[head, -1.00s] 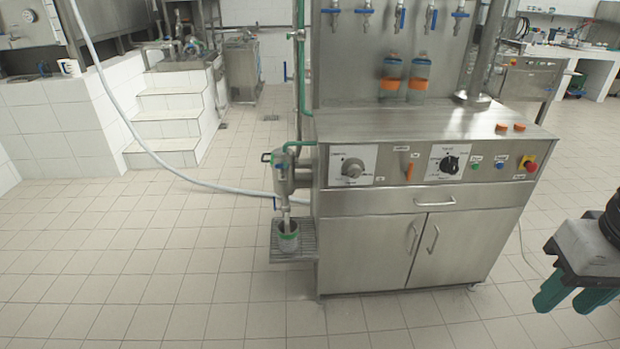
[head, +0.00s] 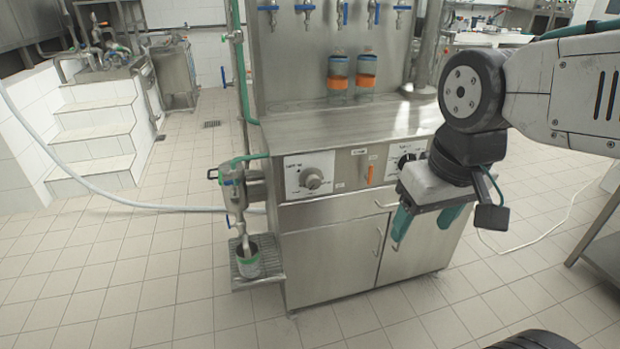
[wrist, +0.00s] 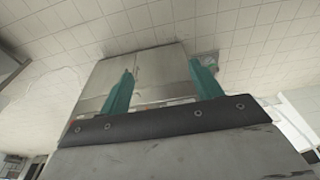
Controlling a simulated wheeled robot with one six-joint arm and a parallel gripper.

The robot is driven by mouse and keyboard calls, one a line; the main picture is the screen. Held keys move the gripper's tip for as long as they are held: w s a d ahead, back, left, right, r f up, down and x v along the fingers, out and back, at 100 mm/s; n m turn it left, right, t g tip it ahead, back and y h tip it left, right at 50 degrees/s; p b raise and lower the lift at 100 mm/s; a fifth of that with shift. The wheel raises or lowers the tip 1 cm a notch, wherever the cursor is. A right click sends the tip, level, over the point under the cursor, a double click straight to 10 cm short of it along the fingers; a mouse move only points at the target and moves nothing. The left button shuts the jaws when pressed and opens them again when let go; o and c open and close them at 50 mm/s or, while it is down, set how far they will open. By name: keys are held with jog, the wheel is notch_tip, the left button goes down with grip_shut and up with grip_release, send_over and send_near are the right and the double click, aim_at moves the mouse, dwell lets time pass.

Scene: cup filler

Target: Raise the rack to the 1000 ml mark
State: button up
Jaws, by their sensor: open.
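The rack (head: 276,272) is a small metal grated shelf low on the left side of the steel filling machine (head: 330,262). A grey cup with a green band (head: 248,266) stands on it under the spout of the filling valve (head: 229,192). I cannot make out a 1000 ml mark in either view. My gripper (head: 426,222) is open and empty, with green fingers, in front of the machine's right part and well to the right of the rack. In the wrist view the open fingers (wrist: 160,66) point toward the machine's cabinet.
The machine's front has a left dial (head: 313,179), a right dial partly behind my arm, and an orange lever (head: 371,173). Two bottles with orange bands (head: 339,80) stand on top. A white hose (head: 110,203) runs left. The floor in front is clear.

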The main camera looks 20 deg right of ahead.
jog(key=w+a+f+n+t, duration=0.1)
jog(key=w+f+t, duration=0.35)
jog(key=w, duration=1.05)
jog(key=w+a+f+t, duration=0.1)
jog(key=w+f+t, duration=0.35)
jog(key=w, duration=1.15)
jog(key=t, duration=0.2)
send_near(314, 184)
notch_tip(314, 184, up, 4)
notch_tip(314, 184, down, 8)
jog(key=w+n+t, duration=0.1)
jog(key=w+t, duration=0.1)
jog(key=t, duration=0.3)
jog(key=w, duration=0.7)
jog(key=shift+w, duration=0.2)
jog(key=c, duration=1)
jog(key=shift+o, duration=0.2)
